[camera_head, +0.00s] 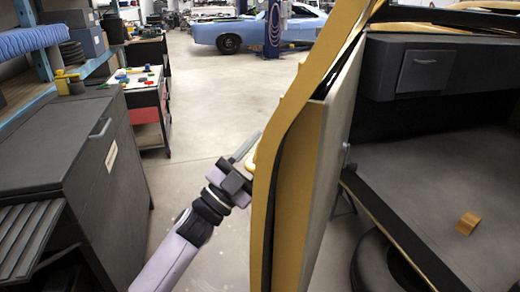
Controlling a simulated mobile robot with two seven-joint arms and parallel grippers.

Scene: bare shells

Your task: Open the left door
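The yellow car door (290,150) stands open in the middle of the head view, seen nearly edge-on. Its beige inner panel (340,125) faces right, toward the car's interior. My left gripper (247,153) is at the door's outer side, on the left, close to a small yellow part that looks like the handle. A grey finger points up and right beside the door. The door edge hides part of the fingertips, so I cannot tell whether they are closed on anything. My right gripper is not in view.
The dark dashboard (430,65) and the bare car floor with a small orange block (467,223) are at right. A dark cabinet (75,150) stands at left, with a red-and-black cart (148,105) behind it. Open floor lies between the cart and the door. A blue car (240,32) is far back.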

